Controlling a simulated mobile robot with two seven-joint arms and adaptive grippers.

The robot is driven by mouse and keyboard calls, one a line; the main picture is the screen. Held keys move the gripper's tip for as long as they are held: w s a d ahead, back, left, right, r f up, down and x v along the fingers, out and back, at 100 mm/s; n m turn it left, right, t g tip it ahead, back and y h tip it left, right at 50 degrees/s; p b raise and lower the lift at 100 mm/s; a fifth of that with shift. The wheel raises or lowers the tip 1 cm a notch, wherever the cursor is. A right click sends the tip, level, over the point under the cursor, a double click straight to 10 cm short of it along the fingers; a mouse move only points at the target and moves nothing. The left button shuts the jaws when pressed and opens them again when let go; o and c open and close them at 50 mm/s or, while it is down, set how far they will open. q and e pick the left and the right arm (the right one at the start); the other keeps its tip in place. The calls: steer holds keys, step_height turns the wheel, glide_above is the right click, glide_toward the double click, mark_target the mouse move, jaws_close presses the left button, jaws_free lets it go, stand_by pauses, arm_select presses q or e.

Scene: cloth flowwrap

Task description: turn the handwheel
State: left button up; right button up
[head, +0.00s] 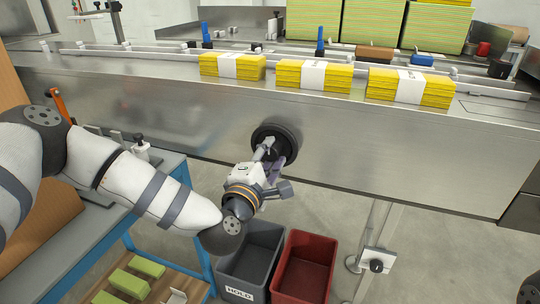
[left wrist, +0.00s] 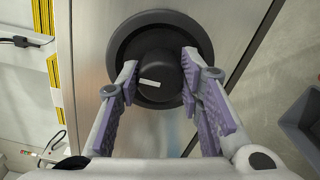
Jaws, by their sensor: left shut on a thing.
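The black round handwheel (head: 276,140) is mounted on the front steel face of the conveyor machine. My right gripper is in neither view.
Banded yellow cloth stacks (head: 232,66) lie on the conveyor above. A grey bin (head: 252,262) marked HOLD and a red bin (head: 305,268) stand on the floor below. A blue-framed bench (head: 110,215) is at the left. Floor right of the bins is partly clear.

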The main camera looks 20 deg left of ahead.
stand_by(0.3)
arm_select(q)
steer(key=o, duration=1.2)
steer(key=shift+c, duration=0.2)
steer(key=shift+s, duration=0.1)
steer(key=s, duration=1.2)
steer(key=shift+a, duration=0.2)
